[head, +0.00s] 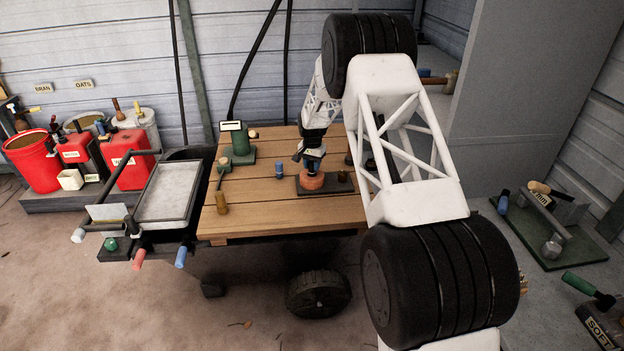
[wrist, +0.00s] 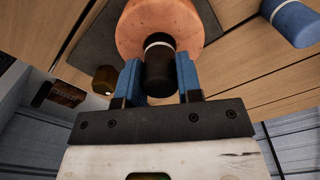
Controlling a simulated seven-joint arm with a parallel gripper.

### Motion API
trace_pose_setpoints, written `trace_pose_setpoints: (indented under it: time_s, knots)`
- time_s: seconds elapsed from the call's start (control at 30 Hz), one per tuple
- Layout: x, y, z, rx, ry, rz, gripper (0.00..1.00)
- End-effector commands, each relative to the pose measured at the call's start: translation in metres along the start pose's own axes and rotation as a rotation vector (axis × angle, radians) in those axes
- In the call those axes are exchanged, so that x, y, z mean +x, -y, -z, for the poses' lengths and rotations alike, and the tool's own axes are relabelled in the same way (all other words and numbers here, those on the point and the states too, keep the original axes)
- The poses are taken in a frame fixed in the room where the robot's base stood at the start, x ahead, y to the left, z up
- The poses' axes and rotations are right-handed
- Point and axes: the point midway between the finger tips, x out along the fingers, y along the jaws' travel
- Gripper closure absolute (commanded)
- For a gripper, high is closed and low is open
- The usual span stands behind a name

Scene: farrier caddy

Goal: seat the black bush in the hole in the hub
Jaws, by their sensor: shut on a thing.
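The black bush (wrist: 160,72) is a short dark cylinder with a pale band. My gripper (wrist: 161,84) is shut on it, with a blue finger on each side. The hub (wrist: 165,14) is a round orange-pink block; in the head view the hub (head: 312,182) sits on a dark plate (head: 341,186) on the wooden table. In the head view my gripper (head: 312,166) points down right over the hub. The bush's banded end overlaps the hub in the wrist view. The hole is hidden, so I cannot tell whether the bush is in it.
A blue cylinder (head: 279,171) with a pale band stands left of the hub on the wooden table (head: 255,215). A brass-coloured piece (head: 221,204) is near the table's left front, and a green device (head: 238,145) at the back left. The front boards are mostly clear.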

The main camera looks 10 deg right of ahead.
Motion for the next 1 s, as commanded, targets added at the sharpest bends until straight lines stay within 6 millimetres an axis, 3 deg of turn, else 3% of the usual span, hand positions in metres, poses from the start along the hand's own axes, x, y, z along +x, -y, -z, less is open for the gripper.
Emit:
trace_pose_setpoints:
  time_s: [0.43,0.47,0.63,1.0]
  knots:
    - [0.0026,0.0000,0.0000,0.000,0.000,0.000,1.00]
    - [0.0027,0.0000,-0.0001,0.000,0.000,0.000,0.66]
    - [0.0027,-0.0001,0.0000,0.000,0.000,0.000,0.40]
    - [0.0028,-0.0001,-0.0001,0.000,0.000,0.000,0.37]
